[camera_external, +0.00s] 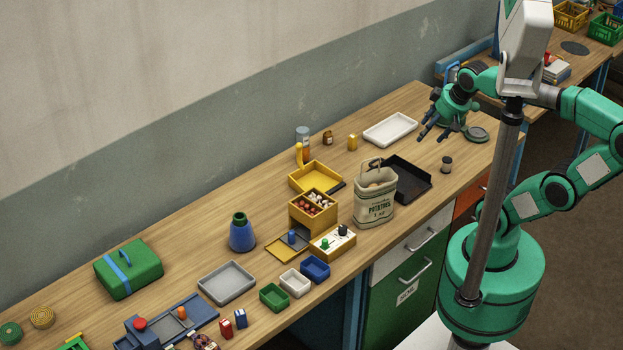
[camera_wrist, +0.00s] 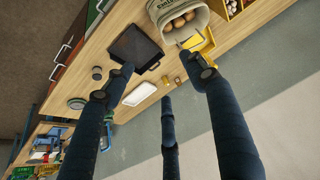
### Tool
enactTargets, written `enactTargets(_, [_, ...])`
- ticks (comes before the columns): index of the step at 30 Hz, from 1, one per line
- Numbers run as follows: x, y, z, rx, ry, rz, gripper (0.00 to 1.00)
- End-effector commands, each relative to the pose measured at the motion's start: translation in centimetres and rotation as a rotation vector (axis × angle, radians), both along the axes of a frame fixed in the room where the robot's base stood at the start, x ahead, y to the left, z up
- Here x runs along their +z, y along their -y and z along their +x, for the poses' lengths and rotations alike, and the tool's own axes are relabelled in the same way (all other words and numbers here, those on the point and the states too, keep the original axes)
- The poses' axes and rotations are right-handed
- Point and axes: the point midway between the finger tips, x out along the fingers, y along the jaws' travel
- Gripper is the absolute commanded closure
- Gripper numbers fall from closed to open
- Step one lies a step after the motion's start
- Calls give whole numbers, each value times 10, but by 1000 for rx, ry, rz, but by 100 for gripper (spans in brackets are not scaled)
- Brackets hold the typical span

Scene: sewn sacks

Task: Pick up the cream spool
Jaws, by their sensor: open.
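A small spool-like thing (camera_external: 446,164) stands on the bench near its front edge, right of the black tray. It looks dark at its ends and paler between; its cream colour is hard to make out. It also seems to show in the wrist view (camera_wrist: 97,73), left of the black tray and close to one finger. My gripper (camera_external: 434,136) is above the right part of the bench, behind the spool and apart from it. In the wrist view my gripper (camera_wrist: 162,76) has its dark fingers spread, with nothing between them.
A black tray (camera_external: 412,190) and a potato sack (camera_external: 374,210) stand left of the spool. A white tray (camera_external: 390,125) lies behind. A round green-grey thing (camera_external: 477,135) is right of my gripper. Bare wood surrounds the spool.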

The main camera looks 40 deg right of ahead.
Motion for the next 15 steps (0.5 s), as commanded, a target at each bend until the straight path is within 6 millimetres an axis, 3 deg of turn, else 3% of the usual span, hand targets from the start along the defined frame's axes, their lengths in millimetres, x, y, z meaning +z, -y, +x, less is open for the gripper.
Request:
enactTargets(8, [-9, 36, 40, 40, -79, -62, 44])
enactTargets(15, [-34, 92, 85, 110, -182, -118, 44])
